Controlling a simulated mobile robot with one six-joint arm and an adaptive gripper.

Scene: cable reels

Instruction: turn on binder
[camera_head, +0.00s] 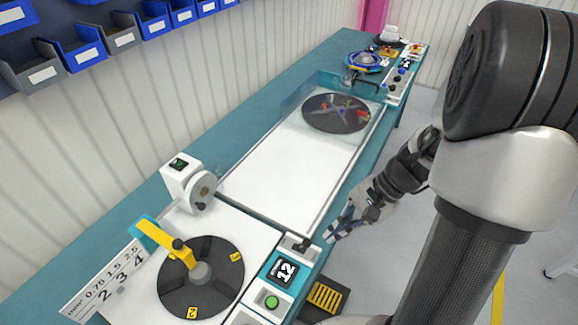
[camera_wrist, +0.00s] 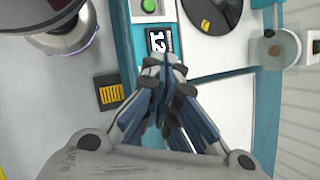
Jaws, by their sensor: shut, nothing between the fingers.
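No device is labelled as a binder, so I cannot tell for sure which one it is. At the near end of the bench, a green button (camera_head: 272,302) sits beside a black "12" display (camera_head: 284,270); the green button also shows in the wrist view (camera_wrist: 149,6). At the far end stands a device with a blue ring (camera_head: 365,61) and a small control panel (camera_head: 398,84) with buttons. My gripper (camera_head: 338,232) is shut and empty, just right of the bench's front edge. In the wrist view its closed fingertips (camera_wrist: 167,62) appear next to the "12" display.
A dark turntable (camera_head: 215,295) with a yellow arm (camera_head: 165,240) and a white box with a grey wheel (camera_head: 188,184) stand near. A covered reel (camera_head: 336,113) lies farther along. A black and yellow pedal (camera_head: 325,297) is below the bench. The white middle surface (camera_head: 290,165) is clear.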

